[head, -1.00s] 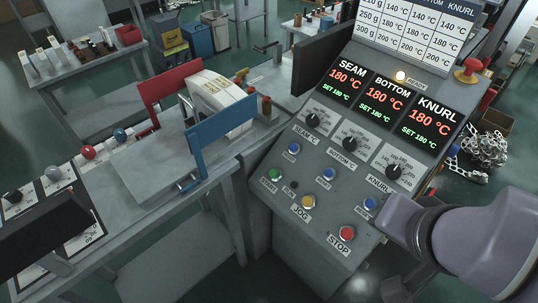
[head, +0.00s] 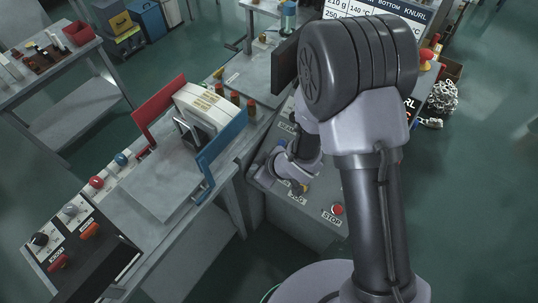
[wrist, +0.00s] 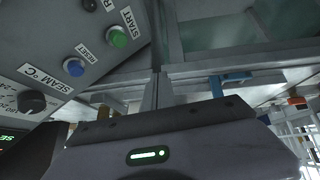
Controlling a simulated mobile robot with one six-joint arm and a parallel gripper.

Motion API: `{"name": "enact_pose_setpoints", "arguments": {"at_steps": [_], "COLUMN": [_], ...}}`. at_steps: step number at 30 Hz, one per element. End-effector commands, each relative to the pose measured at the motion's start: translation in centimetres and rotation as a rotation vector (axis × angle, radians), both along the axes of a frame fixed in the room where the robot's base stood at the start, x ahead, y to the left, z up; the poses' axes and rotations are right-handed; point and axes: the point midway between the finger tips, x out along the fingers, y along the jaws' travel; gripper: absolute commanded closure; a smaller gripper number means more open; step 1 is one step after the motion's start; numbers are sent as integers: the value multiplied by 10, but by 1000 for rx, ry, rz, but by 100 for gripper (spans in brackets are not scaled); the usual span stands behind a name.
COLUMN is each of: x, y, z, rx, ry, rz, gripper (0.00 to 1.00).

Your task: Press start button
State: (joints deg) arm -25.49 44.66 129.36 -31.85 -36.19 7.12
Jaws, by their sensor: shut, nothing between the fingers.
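The green START button (wrist: 117,38) is on the grey control panel at the upper left of the wrist view, its label beside it. My gripper (wrist: 157,78) is shut and empty, its fingers pointing up the picture. The fingertips appear to the right of and below the button, and I see no contact. In the head view my arm and wrist hang over the panel, and I cannot make out the START button or the fingertips there.
A blue RESET button (wrist: 74,67) and the black SEAM knob (wrist: 32,101) are near START. The red STOP button (head: 337,209) is at the panel's lower edge. A bench with a blue plate (head: 221,142) and a red plate (head: 158,104) stands left of the panel.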

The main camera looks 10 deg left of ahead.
Motion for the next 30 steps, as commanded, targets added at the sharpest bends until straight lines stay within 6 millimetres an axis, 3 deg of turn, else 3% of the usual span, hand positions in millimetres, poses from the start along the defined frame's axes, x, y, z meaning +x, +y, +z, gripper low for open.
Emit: {"name": "enact_pose_setpoints", "arguments": {"at_steps": [11,30], "x": [1,45], "y": [-1,-19], "z": [-5,-69], "rx": [0,0], "ry": [1,1], "rz": [1,-1], "gripper": [100,100]}}
